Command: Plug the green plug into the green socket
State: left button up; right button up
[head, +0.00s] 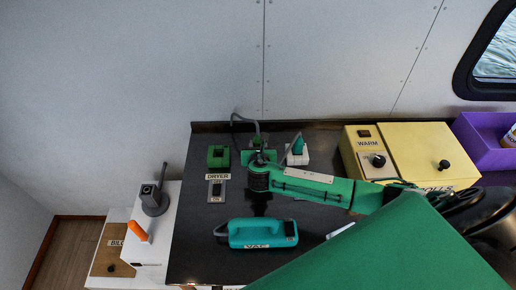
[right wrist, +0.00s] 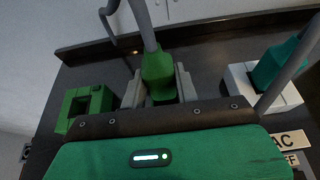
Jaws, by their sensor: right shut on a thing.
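The green plug (right wrist: 158,75), with a grey cable from its top, is held upright between the grey fingers of my right gripper (right wrist: 160,88). In the head view the plug (head: 257,143) is small and partly hidden by my right gripper (head: 258,154). The green socket (head: 218,156) is a block on the dark counter, left of the gripper. In the right wrist view the socket (right wrist: 88,107) shows a dark opening and nothing in it. The plug is beside the socket, apart from it; its lower end is hidden. My left gripper is out of view.
A teal plug (head: 298,146) sits at a white socket (head: 293,158), right of my gripper. The DRYER switch (head: 216,189) and teal VAC device (head: 262,233) are in front. The back wall is close behind.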

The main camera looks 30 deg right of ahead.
notch_tip(320, 180, up, 19)
jog(key=b, duration=0.4)
jog(key=shift+f, duration=0.2)
jog(key=shift+r, duration=0.1)
notch_tip(320, 180, up, 5)
jog(key=p, duration=0.7)
send_over(258, 143)
jog(key=shift+r, duration=0.15)
dwell(0.4)
jog(key=shift+w+b, duration=0.1)
jog(key=shift+b, duration=0.2)
